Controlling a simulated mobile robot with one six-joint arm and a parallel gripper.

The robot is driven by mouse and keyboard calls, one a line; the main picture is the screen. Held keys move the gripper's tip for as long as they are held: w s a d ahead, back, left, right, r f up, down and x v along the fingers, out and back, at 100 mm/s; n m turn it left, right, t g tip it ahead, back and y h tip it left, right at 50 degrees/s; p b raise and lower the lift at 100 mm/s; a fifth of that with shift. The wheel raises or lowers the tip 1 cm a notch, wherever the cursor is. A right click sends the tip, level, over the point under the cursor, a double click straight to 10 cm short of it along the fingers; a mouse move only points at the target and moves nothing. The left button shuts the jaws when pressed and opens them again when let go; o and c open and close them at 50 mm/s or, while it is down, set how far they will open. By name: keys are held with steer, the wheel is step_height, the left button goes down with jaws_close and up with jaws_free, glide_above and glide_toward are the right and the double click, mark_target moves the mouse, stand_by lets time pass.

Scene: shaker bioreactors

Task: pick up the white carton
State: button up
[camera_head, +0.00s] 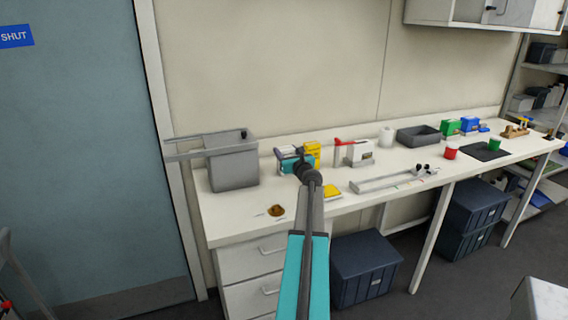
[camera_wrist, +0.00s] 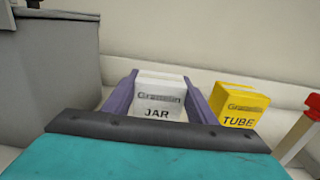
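A white carton (camera_wrist: 158,108) labelled JAR is in the middle of the wrist view. The two purple fingers of my gripper (camera_wrist: 160,76) stand on either side of it, apart from each other. No clear gap shows between the fingers and the carton's sides, but I cannot tell whether they press on it. Its lower part is hidden behind the dark edge of my gripper. In the head view my gripper (camera_head: 287,153) is over the bench, right of the grey bin, and my arm hides most of this spot.
A yellow TUBE carton (camera_wrist: 239,106) stands close on the right. A grey bin (camera_head: 233,168) is on the left. Right of my arm are a white box (camera_head: 360,152), a metal rack (camera_head: 385,182) and a dark tray (camera_head: 418,136). A brown heap (camera_head: 276,210) lies near the front edge.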

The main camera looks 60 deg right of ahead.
steer(key=c, duration=0.4)
steer(key=shift+r, duration=0.15)
steer(key=shift+c, duration=0.2)
steer(key=shift+r, duration=1.35)
steer(key=shift+a+r, duration=0.15)
steer(key=shift+r, duration=0.15)
steer(key=s+a+b, duration=0.1)
steer(key=s+a, duration=0.3)
steer(key=a, duration=0.2)
steer(key=s+a+r, duration=0.1)
steer(key=s+a, duration=0.3)
steer(key=a, duration=0.3)
steer(key=shift+s+a+r+b, duration=0.15)
steer(key=shift+s+r+b, duration=0.05)
steer(key=shift+b, duration=0.2)
